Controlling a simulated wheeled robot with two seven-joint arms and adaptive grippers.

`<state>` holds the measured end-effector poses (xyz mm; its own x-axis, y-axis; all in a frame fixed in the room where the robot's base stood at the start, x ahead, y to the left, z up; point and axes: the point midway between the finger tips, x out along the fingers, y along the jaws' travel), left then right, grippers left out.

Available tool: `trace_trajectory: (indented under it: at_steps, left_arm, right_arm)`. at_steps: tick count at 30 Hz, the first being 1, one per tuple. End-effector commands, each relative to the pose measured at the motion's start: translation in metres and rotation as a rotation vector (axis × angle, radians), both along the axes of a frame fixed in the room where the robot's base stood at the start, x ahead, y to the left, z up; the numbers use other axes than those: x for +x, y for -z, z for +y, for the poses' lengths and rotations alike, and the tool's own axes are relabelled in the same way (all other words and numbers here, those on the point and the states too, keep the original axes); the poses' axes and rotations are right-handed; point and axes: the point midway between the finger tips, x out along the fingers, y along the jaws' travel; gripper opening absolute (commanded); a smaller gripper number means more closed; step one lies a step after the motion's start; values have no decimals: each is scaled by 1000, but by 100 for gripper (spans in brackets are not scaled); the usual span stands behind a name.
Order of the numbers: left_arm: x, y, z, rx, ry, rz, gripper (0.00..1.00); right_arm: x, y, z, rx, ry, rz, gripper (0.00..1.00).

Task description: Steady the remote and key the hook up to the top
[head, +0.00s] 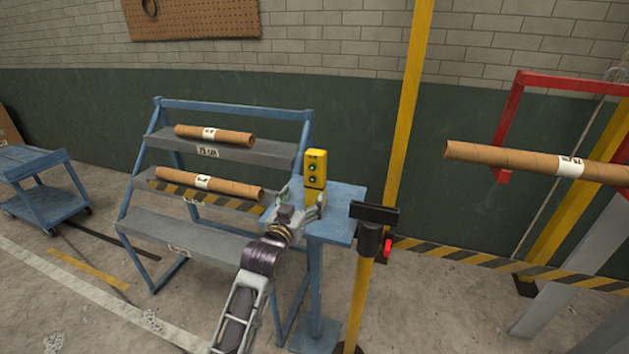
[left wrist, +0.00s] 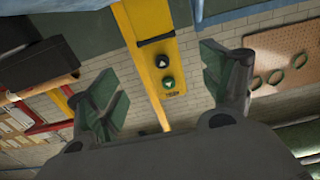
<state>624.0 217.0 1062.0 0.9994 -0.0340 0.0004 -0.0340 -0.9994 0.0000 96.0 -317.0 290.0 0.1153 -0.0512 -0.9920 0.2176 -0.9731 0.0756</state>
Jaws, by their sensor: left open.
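The remote (head: 316,163) is a small yellow box with two round green-and-black buttons, upright at the blue pedestal table (head: 345,195). In the left wrist view the remote (left wrist: 160,52) shows an up-arrow and a down-arrow button. My left gripper (head: 303,203) is open in front of the remote's lower part. In the left wrist view the fingers of my left gripper (left wrist: 165,92) are spread wide, one on each side of the remote, with gaps. My right gripper is not in view.
A yellow post with a black head (head: 375,213) stands close right of the pedestal. A blue rack (head: 215,105) with two brown tubes stands left, and a blue cart (head: 45,185) farther left. A striped barrier (head: 450,257) runs behind the post.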

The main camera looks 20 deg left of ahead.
Motion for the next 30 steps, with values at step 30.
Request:
trace_trajectory:
  at_steps: [30]
  left_arm:
    - [88, -1, -3, 0, 0, -1, 80]
  right_arm:
    - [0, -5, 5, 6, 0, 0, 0]
